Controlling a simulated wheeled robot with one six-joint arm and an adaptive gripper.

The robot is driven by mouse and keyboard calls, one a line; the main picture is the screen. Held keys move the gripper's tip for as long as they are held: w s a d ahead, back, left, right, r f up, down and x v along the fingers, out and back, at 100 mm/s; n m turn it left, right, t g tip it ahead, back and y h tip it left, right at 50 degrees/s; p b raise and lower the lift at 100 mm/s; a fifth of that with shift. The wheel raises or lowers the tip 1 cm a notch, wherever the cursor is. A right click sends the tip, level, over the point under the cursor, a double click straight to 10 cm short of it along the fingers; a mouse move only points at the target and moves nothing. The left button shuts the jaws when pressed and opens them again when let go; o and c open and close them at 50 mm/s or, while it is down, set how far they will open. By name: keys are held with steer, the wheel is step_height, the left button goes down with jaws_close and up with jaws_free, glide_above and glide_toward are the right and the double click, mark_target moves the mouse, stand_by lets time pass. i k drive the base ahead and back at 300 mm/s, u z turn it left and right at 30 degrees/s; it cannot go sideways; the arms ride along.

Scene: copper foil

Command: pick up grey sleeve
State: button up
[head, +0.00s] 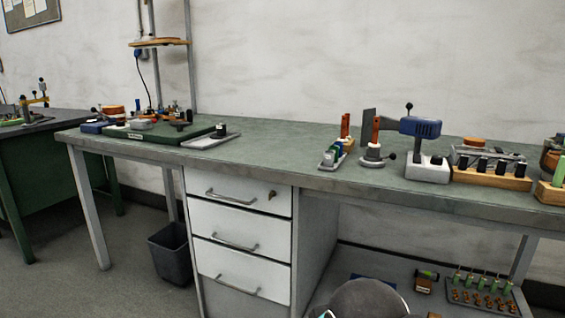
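I cannot clearly pick out a grey sleeve at this size. Several short dark grey upright pieces (481,165) stand in a row along a wooden block (492,178) at the right of the workbench. A small dark piece (220,130) stands on a flat grey tray (211,141) at the left. Which of these, if any, is the sleeve, I cannot tell. My gripper is not in view. A rounded dark grey shape at the bottom edge looks like part of my own arm.
The green-topped workbench (270,160) is clear in its middle. A narrow tray (333,157) with small coloured items, a blue-headed tool (421,128) and an orange-handled stand (374,152) are right of centre. White drawers (238,235) and a dark bin (171,254) are below.

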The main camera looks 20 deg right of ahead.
mark_target(330, 155)
steer(key=u, duration=0.85)
steer(key=i, duration=1.2)
steer(key=z, duration=2.3)
